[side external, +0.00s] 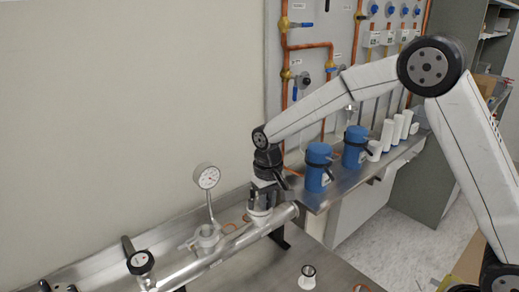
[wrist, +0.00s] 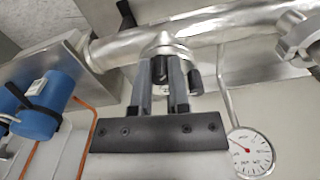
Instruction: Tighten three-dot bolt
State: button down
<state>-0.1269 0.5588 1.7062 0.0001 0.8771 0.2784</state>
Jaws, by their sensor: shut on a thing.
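My gripper (side external: 263,194) is lowered onto a fitting (side external: 260,214) on top of the silvery pipe (side external: 228,246). In the wrist view my gripper (wrist: 161,68) has its two grey fingers around a dark bolt (wrist: 159,68) at the round metal fitting (wrist: 163,45). The fingers are shut on it and hide much of it. Another dark cylindrical bolt (wrist: 195,80) stands just right of the fingers, apart from them. Dot marks are too small to make out, so I cannot tell which bolt carries three dots.
A dial gauge (side external: 206,177) on a thin stem stands left of my gripper; it also shows in the wrist view (wrist: 250,153). Blue canisters (side external: 318,167) and white cylinders (side external: 387,134) stand on the shelf to the right. A black-topped white cup (side external: 308,276) is on the metal table.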

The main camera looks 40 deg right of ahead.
jog(key=m, duration=0.4)
jog(key=shift+m, duration=0.3)
jog(key=m, duration=0.3)
jog(key=shift+m, duration=0.4)
jog(key=c, duration=0.6)
grip_release()
jog(key=shift+r, duration=0.15)
jog(key=shift+r, duration=3.8)
